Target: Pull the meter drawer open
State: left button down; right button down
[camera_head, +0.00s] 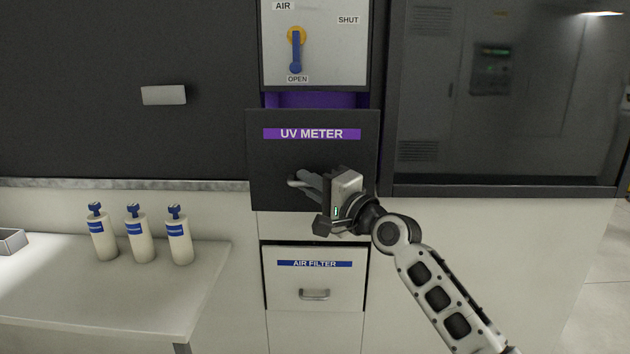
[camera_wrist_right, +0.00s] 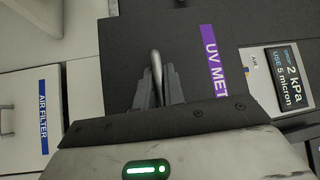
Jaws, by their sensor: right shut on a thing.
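The meter drawer (camera_head: 268,165) is a dark front with a purple "UV METER" label, in the middle of the head view. It stands out from the cabinet, and a purple interior (camera_head: 318,100) shows above its top edge. My right gripper (camera_head: 308,182) is at the lower middle of this front, shut on the drawer handle. In the right wrist view the metal handle (camera_wrist_right: 156,66) lies between the two fingers. Most of the handle is hidden by the gripper in the head view. My left gripper is not in view.
Below is the "AIR FILTER" drawer (camera_head: 315,278), shut, with its own handle. Above is the air valve panel (camera_head: 330,60) with a blue lever at OPEN. Several white bottles, one here (camera_head: 137,236), stand on a table (camera_head: 100,300) at the left. A dark window (camera_head: 440,110) is at the right.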

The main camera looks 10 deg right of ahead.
jog(key=shift+s, duration=0.4)
jog(key=c, duration=1.5)
grip_release()
jog(key=b+v, duration=0.2)
jog(key=v, duration=1.3)
jog(key=shift+s+d, duration=0.25)
jog(key=shift+s, duration=0.05)
jog(key=shift+f, duration=0.15)
